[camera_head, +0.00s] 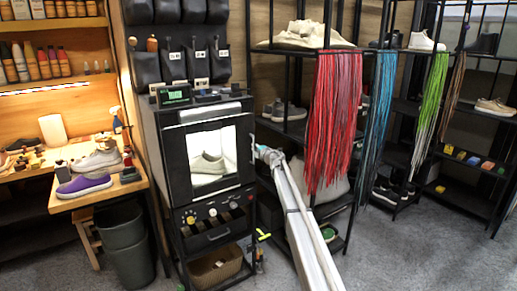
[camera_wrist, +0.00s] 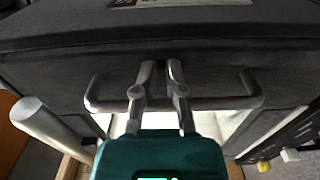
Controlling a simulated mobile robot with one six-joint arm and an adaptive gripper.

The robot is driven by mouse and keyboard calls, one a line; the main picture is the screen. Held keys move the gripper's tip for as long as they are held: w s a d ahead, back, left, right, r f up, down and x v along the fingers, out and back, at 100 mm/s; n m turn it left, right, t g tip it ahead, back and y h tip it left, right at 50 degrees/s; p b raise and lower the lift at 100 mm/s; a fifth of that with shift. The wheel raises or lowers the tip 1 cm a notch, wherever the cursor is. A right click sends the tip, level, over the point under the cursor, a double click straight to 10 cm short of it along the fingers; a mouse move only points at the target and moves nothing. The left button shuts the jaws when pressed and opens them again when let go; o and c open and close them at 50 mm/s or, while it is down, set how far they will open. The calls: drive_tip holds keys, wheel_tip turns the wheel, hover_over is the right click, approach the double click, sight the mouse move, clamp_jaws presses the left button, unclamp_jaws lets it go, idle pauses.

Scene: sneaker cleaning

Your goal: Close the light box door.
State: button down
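The light box (camera_head: 151,130) is a black cabinet left of centre in the head view. Its front door (camera_head: 177,160) is a dark frame around a bright window, with a pale sneaker (camera_head: 207,163) visible inside. How far the door stands open is hard to tell. My gripper (camera_head: 264,153) is at the door's right side, small and partly hidden. In the wrist view, my gripper's two fingers (camera_wrist: 161,72) are close together, with a narrow gap. They cross over a grey bar handle (camera_wrist: 218,102) on a dark panel. They lie side by side along the bar; contact is unclear.
Black shelves (camera_head: 294,135) with shoes and hanging red laces (camera_head: 335,115) stand close on the right. A wooden workbench (camera_head: 120,190) with a purple sneaker (camera_head: 84,186) and a dark bin (camera_head: 128,250) are on the left. Grey floor (camera_head: 410,255) is clear at front right.

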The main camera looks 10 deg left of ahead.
drive_tip(key=shift+w+a, duration=0.35)
drive_tip(key=shift+a, duration=0.3)
drive_tip(key=s+d, duration=0.1)
drive_tip(key=d, duration=1)
drive_tip(key=shift+s+d, duration=0.2)
drive_tip(key=shift+s, duration=0.15)
drive_tip(key=shift+s+f, duration=0.1)
